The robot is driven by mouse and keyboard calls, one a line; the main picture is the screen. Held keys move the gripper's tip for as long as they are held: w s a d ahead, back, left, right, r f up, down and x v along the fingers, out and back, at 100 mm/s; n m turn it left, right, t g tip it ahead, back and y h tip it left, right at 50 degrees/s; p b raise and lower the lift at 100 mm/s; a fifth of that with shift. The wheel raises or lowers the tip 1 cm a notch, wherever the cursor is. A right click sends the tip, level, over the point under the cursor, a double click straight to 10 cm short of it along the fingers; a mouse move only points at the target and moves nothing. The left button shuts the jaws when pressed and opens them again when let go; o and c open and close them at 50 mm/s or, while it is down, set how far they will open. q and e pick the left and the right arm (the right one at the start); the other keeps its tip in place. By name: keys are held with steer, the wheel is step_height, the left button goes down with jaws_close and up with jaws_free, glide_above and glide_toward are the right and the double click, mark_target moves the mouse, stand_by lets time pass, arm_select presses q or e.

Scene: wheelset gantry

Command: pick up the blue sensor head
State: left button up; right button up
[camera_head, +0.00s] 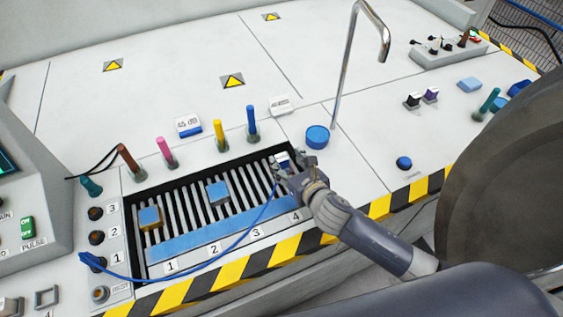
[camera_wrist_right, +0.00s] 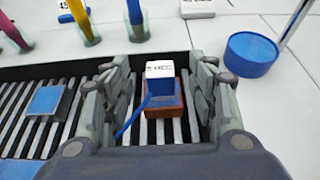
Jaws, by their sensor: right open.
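The blue sensor head (camera_wrist_right: 160,72) has a white face with dark print and a blue lower part. It sits on a red-orange block (camera_wrist_right: 165,106) over the metal slats in the right wrist view, with a blue cable beside it. In the head view the sensor head (camera_head: 282,158) is partly hidden by my right gripper (camera_head: 283,170), near position 4. My right gripper (camera_wrist_right: 157,95) is open, its fingers on either side of the sensor head with visible gaps. My left gripper is not in view.
The slatted tray (camera_head: 180,207) also holds blue-topped blocks (camera_head: 217,192) (camera_head: 149,217). The blue cable (camera_head: 185,277) runs along the tray's front to a left-hand socket.

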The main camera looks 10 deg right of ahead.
mark_target(281, 156)
steer(key=shift+f+x, duration=0.15)
steer(key=shift+x, duration=1.15)
steer(key=shift+f+x, duration=0.2)
steer(key=shift+x, duration=1.1)
steer(key=shift+s, duration=0.1)
steer(key=c, duration=1.2)
jaws_close()
steer(key=shift+r, duration=0.1)
